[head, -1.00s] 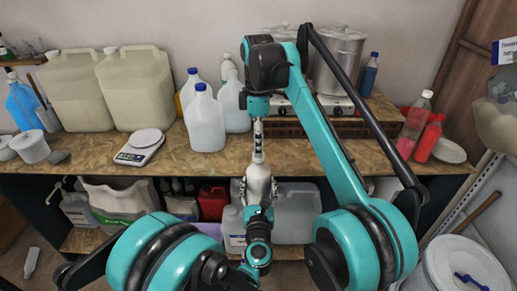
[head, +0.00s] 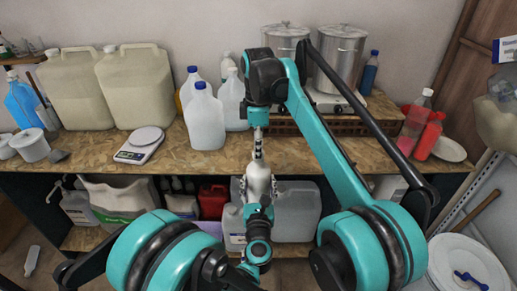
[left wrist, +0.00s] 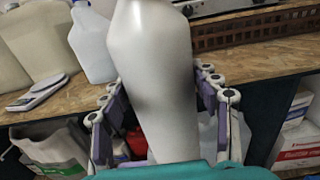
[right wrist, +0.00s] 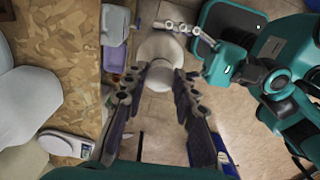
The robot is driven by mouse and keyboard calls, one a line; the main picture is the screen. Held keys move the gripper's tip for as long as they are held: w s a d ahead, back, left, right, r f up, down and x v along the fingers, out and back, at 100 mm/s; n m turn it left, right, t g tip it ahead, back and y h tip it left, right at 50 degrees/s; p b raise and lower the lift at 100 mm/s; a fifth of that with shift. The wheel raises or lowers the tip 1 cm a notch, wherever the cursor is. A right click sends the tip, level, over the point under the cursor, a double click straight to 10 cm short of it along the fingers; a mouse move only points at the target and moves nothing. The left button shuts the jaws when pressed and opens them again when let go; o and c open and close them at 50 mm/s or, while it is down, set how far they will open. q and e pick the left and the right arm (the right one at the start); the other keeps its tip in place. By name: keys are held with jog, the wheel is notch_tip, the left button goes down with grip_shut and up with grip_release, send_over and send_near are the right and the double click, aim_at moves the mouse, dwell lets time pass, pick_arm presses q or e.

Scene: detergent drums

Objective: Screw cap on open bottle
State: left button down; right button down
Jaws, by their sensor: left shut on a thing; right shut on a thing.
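A white bottle (head: 258,180) stands upright in front of the workbench. My left gripper (head: 257,190) is shut around its body from below; in the left wrist view the bottle (left wrist: 155,80) fills the space between the fingers. My right gripper (head: 258,152) points down directly above the bottle. In the right wrist view, its fingertips (right wrist: 158,82) close on a small white cap (right wrist: 160,78) in line with the bottle top (right wrist: 160,48). The fingers hide the join, so I cannot tell whether cap and neck touch.
The wooden bench (head: 190,165) carries a kitchen scale (head: 139,145), white jugs with blue caps (head: 205,120), large canisters (head: 135,88) and steel pots (head: 340,60). A lower shelf holds more containers (head: 297,212). A white drum (head: 465,260) stands at right.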

jog(key=m, duration=0.8)
jog(key=shift+m, duration=0.4)
jog(key=m, duration=0.4)
jog(key=shift+m, duration=0.4)
jog(key=m, duration=0.3)
jog(key=shift+w+m, duration=0.1)
jog(key=shift+m, duration=0.2)
jog(key=c, duration=1.1)
grip_release()
notch_tip(320, 180, up, 7)
jog(key=shift+f, duration=0.1)
jog(key=shift+r, duration=0.3)
